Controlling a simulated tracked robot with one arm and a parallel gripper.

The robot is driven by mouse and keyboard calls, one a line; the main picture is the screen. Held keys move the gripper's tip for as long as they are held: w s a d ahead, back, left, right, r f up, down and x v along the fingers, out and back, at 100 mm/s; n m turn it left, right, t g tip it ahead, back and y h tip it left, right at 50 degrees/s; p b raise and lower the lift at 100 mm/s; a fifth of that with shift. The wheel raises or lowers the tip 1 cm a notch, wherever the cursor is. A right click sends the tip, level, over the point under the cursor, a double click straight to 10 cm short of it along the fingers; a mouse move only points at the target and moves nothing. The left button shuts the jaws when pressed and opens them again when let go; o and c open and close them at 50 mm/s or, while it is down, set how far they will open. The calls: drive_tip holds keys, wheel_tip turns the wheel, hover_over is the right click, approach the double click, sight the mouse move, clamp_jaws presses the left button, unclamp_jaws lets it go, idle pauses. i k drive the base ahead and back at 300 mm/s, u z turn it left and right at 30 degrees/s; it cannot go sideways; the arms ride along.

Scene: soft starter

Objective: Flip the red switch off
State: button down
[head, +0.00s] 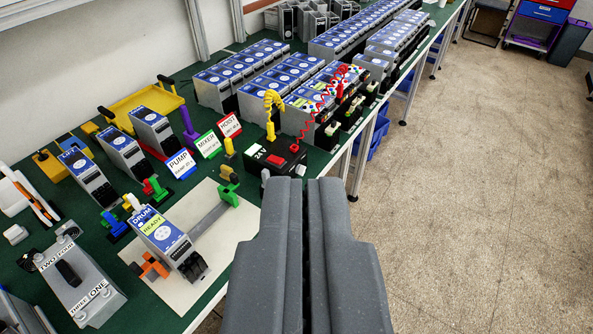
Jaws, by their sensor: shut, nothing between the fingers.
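A black box with a white "24V" label (270,165) stands near the bench's front edge. A small red switch (276,160) sits on its top; its position cannot be told at this size. A red button-like part (294,148) is also on the box, near the coiled red cable. My gripper (306,182) is shut and empty, pointing away from me. Its tips appear just in front of the black box in the picture, and they hide part of the box's near side. I cannot tell the height between them.
A yellow hook-like part (272,105) and a coiled red cable (318,105) rise by the box. A blue-topped "DRUM READY" unit (160,232) stands on a cream plate (225,222) to the left. Rows of similar units (245,70) fill the back. Open floor (480,180) lies right.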

sight(275, 159)
drive_tip(key=u, duration=0.2)
drive_tip(key=i, duration=0.9)
drive_tip(key=z, duration=0.1)
